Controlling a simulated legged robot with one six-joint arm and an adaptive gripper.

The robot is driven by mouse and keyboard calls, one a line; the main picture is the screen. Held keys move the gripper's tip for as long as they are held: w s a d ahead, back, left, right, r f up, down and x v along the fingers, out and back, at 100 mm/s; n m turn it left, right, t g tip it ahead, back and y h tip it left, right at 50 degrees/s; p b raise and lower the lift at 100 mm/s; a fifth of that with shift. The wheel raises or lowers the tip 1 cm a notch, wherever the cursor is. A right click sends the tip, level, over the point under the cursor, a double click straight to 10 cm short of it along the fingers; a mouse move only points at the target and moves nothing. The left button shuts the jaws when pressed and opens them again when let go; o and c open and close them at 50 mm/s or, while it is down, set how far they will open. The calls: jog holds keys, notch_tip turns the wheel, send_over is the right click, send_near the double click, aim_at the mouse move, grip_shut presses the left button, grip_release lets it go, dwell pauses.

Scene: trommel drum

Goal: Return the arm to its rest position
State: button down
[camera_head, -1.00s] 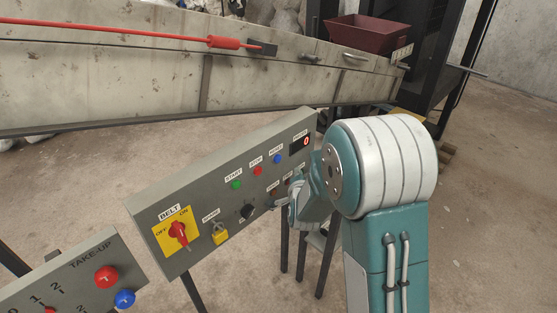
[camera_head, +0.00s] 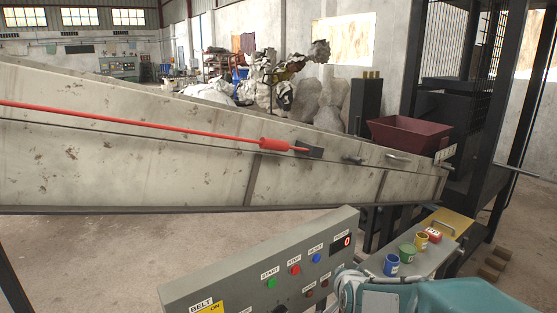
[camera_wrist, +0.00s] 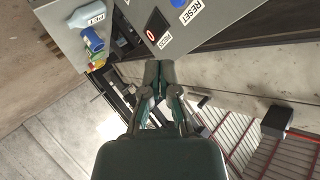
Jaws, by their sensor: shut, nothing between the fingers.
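My arm (camera_head: 455,298) is teal and white and shows at the bottom right of the head view, beside the right end of the grey control panel (camera_head: 235,277). My gripper (camera_wrist: 158,72) shows in the wrist view with its dark fingers together, shut and empty. In that view its fingertips appear near the panel's edge and small red display, but I cannot tell the gap. In the head view the fingers are hidden or out of frame.
The panel carries green, red and blue buttons and a display (camera_head: 346,241). Behind it a long grey conveyor side (camera_head: 200,175) with a red cord crosses the view. Blue, green and yellow cups (camera_head: 391,264) stand on a grey bench (camera_head: 440,257) at right. Bare floor lies left.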

jog(key=s+r+n+g, duration=0.2)
jog(key=s+n+g, duration=0.1)
jog(key=s, duration=1)
jog(key=s+r+n+g, duration=0.3)
jog(key=s+n, duration=0.2)
jog(key=s, duration=0.8)
jog(key=shift+s+d+r, duration=0.35)
jog(key=shift+s, duration=0.05)
jog(key=c, duration=1.3)
grip_release()
jog(key=shift+c, duration=0.2)
